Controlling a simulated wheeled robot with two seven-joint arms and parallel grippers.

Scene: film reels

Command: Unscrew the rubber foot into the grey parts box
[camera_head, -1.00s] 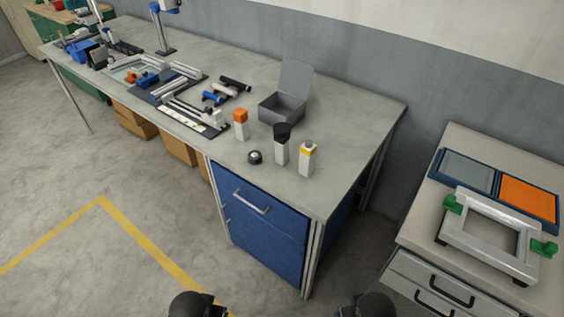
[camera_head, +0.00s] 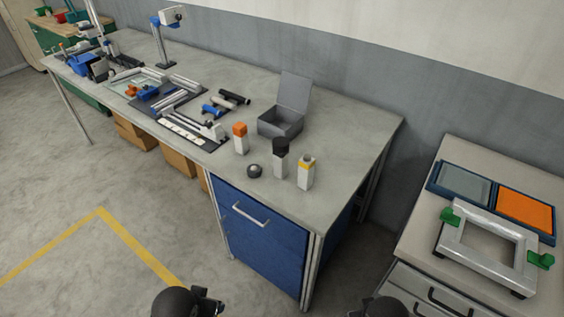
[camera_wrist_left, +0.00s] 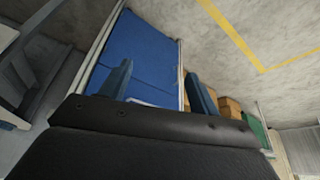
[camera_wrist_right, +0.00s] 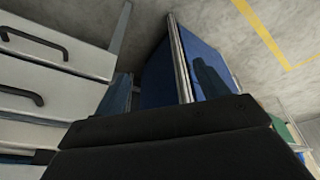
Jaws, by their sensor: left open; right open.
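The grey parts box (camera_head: 281,122) stands on the workbench near its back right, with its lid up. A silver frame (camera_head: 490,250) lies on the right-hand table. Small black feet show under its corners, one rubber foot at the left corner (camera_head: 438,253) and one at the front right corner (camera_head: 517,295). My left gripper (camera_wrist_left: 158,88) is open and empty, low in front of the blue drawer cabinet. My right gripper (camera_wrist_right: 165,85) is open and empty, between the cabinet and the right-hand table. Both grippers are away from the frame and the box.
On the workbench (camera_head: 330,170) stand white blocks with an orange top (camera_head: 240,132), a black top (camera_head: 280,145) and a yellow band (camera_head: 306,163), beside a small black disc (camera_head: 255,171). The frame has green clamps (camera_head: 540,260). Flat trays (camera_head: 524,211) lie behind it.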

